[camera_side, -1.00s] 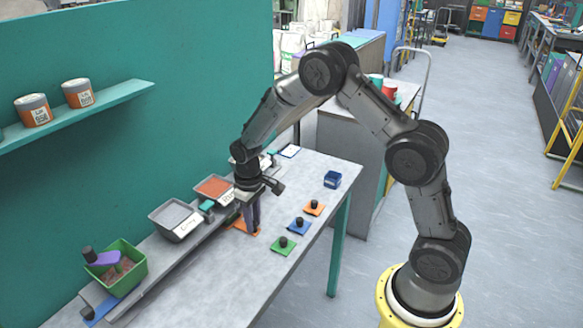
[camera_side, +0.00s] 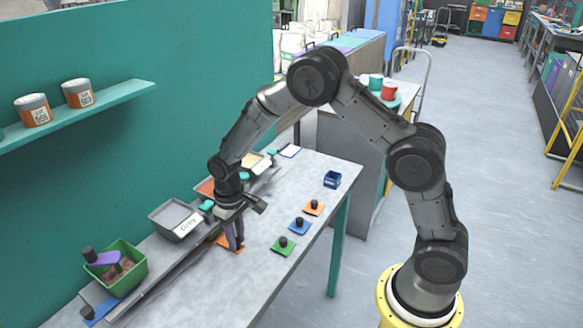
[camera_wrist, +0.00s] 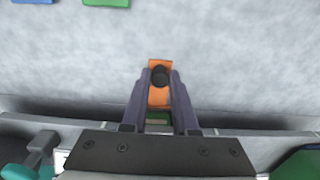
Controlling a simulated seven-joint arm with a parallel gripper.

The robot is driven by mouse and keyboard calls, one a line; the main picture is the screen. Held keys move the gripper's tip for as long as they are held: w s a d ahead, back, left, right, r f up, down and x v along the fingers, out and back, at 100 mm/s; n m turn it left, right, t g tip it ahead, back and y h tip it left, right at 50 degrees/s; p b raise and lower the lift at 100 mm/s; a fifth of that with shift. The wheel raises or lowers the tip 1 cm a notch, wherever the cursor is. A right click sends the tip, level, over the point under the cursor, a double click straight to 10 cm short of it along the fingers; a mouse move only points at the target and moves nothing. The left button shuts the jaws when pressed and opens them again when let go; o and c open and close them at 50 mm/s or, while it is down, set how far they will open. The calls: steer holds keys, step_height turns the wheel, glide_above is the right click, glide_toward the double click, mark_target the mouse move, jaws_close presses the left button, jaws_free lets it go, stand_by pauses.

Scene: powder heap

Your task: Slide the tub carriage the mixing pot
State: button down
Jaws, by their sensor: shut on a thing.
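My gripper (camera_side: 236,244) points down at the near edge of the long rail. Its dark fingers are shut on an orange plate with a black knob (camera_wrist: 159,76); the orange plate also shows low beside the fingertips in the side view (camera_side: 230,243). A green tub (camera_side: 137,278) holding brownish powder, with a purple arm and dark knob (camera_side: 88,252) over it, stands at the left end of the rail. A green corner shows at the right in the wrist view (camera_wrist: 300,160). Which one is the mixing pot I cannot tell.
A grey tray (camera_side: 175,219) and a red-orange tray (camera_side: 206,187) stand along the rail; my arm partly hides the latter. Orange (camera_side: 314,208), blue (camera_side: 299,224) and green (camera_side: 283,246) knobbed plates lie at the right. A small blue box (camera_side: 332,180) stands beyond. The near bench is clear.

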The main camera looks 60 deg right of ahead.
steer(key=shift+w+a+r, duration=0.1)
steer(key=shift+a, duration=6.15)
steer(key=shift+w+a+r, duration=0.1)
steer(key=shift+a, duration=6.1)
steer(key=c, duration=0.9)
jaws_free()
steer(key=shift+o, duration=0.5)
steer(key=shift+s+f, duration=0.1)
step_height(320, 180, up, 7)
steer(key=shift+r, duration=0.2)
steer(key=shift+s+d, duration=0.1)
